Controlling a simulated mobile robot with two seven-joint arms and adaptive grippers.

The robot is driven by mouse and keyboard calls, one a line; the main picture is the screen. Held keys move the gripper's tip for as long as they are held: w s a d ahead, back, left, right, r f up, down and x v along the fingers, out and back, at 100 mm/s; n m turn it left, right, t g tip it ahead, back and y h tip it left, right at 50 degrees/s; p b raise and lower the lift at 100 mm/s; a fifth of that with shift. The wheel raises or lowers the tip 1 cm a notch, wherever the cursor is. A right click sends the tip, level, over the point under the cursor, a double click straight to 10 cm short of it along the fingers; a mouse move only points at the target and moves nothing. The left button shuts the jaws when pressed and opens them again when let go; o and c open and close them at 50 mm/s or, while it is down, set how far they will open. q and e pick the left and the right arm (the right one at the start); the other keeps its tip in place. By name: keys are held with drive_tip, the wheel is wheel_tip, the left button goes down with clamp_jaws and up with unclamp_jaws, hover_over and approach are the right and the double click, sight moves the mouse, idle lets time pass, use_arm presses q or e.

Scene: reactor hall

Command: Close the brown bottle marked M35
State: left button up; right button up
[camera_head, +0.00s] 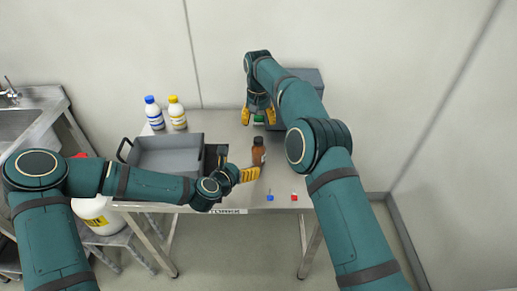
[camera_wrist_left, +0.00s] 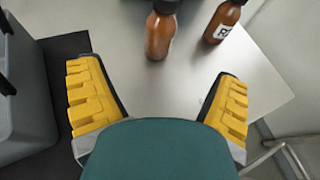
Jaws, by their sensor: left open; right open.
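A brown bottle (camera_head: 259,151) stands upright on the table, its marking unreadable in the head view. My left gripper (camera_head: 249,174) is open and empty, just in front of this bottle. In the left wrist view two brown bottles show beyond the open fingers: a blurred one in the middle (camera_wrist_left: 160,38), and one at the right (camera_wrist_left: 222,22) with a white label, partly cut off, that seems to start with R. I cannot tell which is M35. My right gripper (camera_head: 258,116) is open behind the bottle, pointing down, with a small green thing (camera_head: 259,120) between its fingers.
A grey tray (camera_head: 128,158) stands on the table at the left, beside a dark mat (camera_wrist_left: 70,62). White bottles with a blue cap (camera_head: 153,112) and a yellow cap (camera_head: 177,112) stand behind it. Small blue (camera_head: 270,196) and red (camera_head: 294,196) pieces lie near the front edge.

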sight(255, 154)
use_arm(q)
drive_tip(key=shift+s, duration=0.15)
use_arm(e)
drive_tip(key=shift+s, duration=0.2)
use_arm(q)
drive_tip(key=x, duration=1.4)
clamp_jaws()
use_arm(e)
drive_tip(key=n, duration=0.4)
drive_tip(key=a+n, duration=0.1)
drive_tip(key=n, duration=0.1)
drive_tip(key=shift+w, duration=0.25)
use_arm(q)
drive_tip(key=shift+a, duration=0.1)
use_arm(e)
drive_tip(key=n, duration=1.1)
drive_tip(key=shift+w+a+y, duration=0.15)
drive_tip(key=shift+a+y, duration=0.05)
drive_tip(key=shift+y, duration=0.2)
drive_tip(key=n, duration=0.2)
drive_tip(key=d+n, duration=0.1)
drive_tip(key=n, duration=0.2)
drive_tip(key=shift+s+d+n+h, duration=0.2)
drive_tip(key=shift+s+n+h, duration=0.1)
drive_tip(key=shift+s+h, duration=0.1)
